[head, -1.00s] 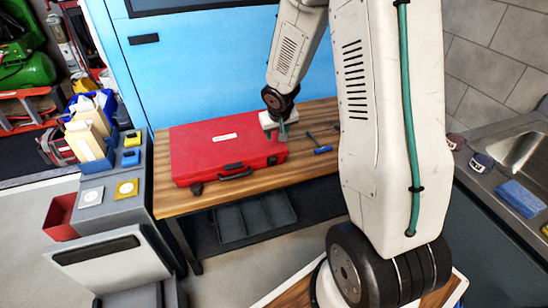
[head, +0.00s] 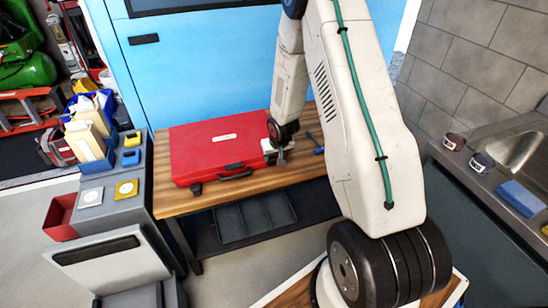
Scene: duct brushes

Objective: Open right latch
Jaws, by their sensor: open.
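A closed red case (head: 215,150) lies flat on the wooden workbench (head: 183,204). Its dark handle (head: 235,172) is at the middle of the front edge. A dark latch (head: 196,188) shows left of the handle. The right latch is hard to make out, as my gripper is close to the case's front right corner. My gripper (head: 281,160) is open and points down beside that corner. I cannot tell whether it touches the case. Nothing shows between its fingers.
A tool with a blue handle (head: 319,150) lies on the bench right of my gripper. A dark tray (head: 252,216) sits on the shelf below. A grey counter (head: 105,195) stands left, and a sink (head: 517,150) with a blue sponge (head: 520,197) is at right.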

